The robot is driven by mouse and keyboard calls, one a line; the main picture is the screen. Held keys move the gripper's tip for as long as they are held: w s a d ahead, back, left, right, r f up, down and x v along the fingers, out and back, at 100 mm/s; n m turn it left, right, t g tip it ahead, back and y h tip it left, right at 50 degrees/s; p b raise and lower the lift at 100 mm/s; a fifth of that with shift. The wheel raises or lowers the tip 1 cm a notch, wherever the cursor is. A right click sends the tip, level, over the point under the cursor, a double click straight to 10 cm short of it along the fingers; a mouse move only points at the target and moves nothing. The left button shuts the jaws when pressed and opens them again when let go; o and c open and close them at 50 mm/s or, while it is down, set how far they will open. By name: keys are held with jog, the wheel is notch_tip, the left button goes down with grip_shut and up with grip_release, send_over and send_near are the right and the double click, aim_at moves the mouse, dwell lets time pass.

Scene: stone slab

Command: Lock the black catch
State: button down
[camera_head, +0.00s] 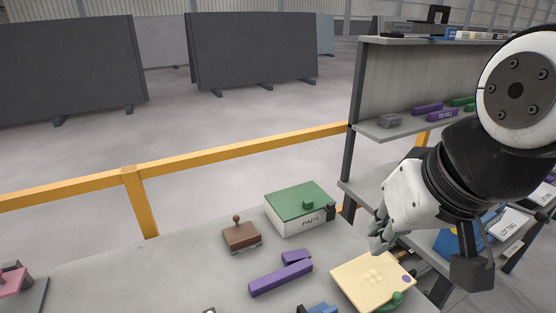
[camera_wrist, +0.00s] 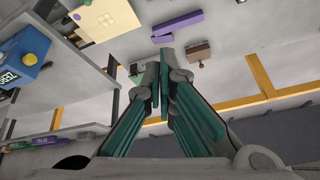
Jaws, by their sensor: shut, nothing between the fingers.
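A white box (camera_head: 302,222) marked PADS has a green lid (camera_head: 298,200) with a green knob and stands at the back of the stone-coloured table. A small black catch (camera_head: 331,212) sits at the box's right front corner; whether it is locked is too small to tell. My gripper (camera_head: 377,236) is right of the box and catch, apart from them, near the shelf. In the wrist view my gripper (camera_wrist: 165,60) has its fingers together with nothing between them. There the fingers hide most of the box; a bit of green (camera_wrist: 137,67) shows beside them.
A brown block with a knob (camera_head: 241,234), purple pieces (camera_head: 280,278) and a cream box (camera_head: 370,279) lie on the table (camera_head: 180,270). A grey shelf rack (camera_head: 352,150) with blocks stands at right. A yellow rail (camera_head: 230,148) runs behind the table.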

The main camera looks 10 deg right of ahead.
jog(key=w+f+m+y+b, duration=0.25)
jog(key=w+f+m, duration=0.25)
jog(key=w+m, duration=0.3)
jog(key=w+f+m+y+b, duration=0.1)
jog(key=w+f+m+y, duration=0.2)
jog(key=w+f+m, duration=0.35)
jog(key=w+d+f+m+t+h+b, duration=0.3)
jog(key=w+d+f+m, duration=1)
jog(key=m, duration=0.4)
jog(key=d+f, duration=0.1)
jog(key=d, duration=0.1)
jog(key=shift+w+d+t, duration=0.15)
jog(key=shift+d+t, duration=0.15)
jog(key=shift+d, duration=0.1)
